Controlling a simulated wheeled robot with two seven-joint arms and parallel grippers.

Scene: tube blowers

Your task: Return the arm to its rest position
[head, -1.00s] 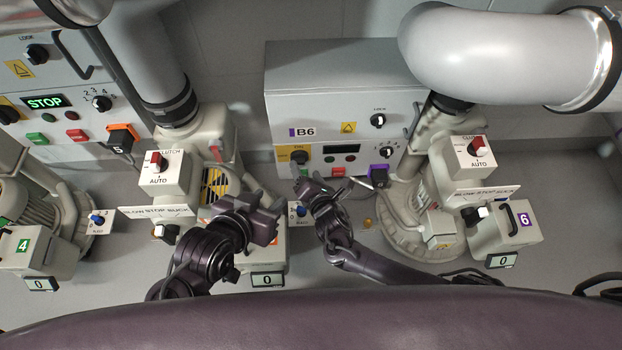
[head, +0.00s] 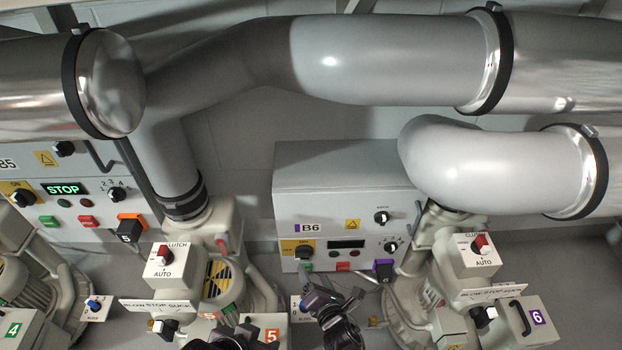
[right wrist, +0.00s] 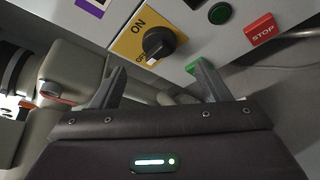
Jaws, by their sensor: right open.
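My right gripper (head: 318,300) is in front of the B6 control box (head: 345,205), low in the head view. In the right wrist view its two fingers (right wrist: 160,72) stand apart with nothing between them. Beyond them is the black ON/OFF knob (right wrist: 158,43) on its yellow plate, with the red STOP button (right wrist: 262,29) to the right. My left gripper (head: 228,338) shows only in part at the bottom edge of the head view, by the unit marked 5. Its fingers are too cut off to read.
Blower 5 (head: 165,262) stands left of my right gripper and blower 6 (head: 478,258) right of it. Large grey ducts (head: 370,60) cross above. The control box on the left (head: 70,165) shows a lit STOP display.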

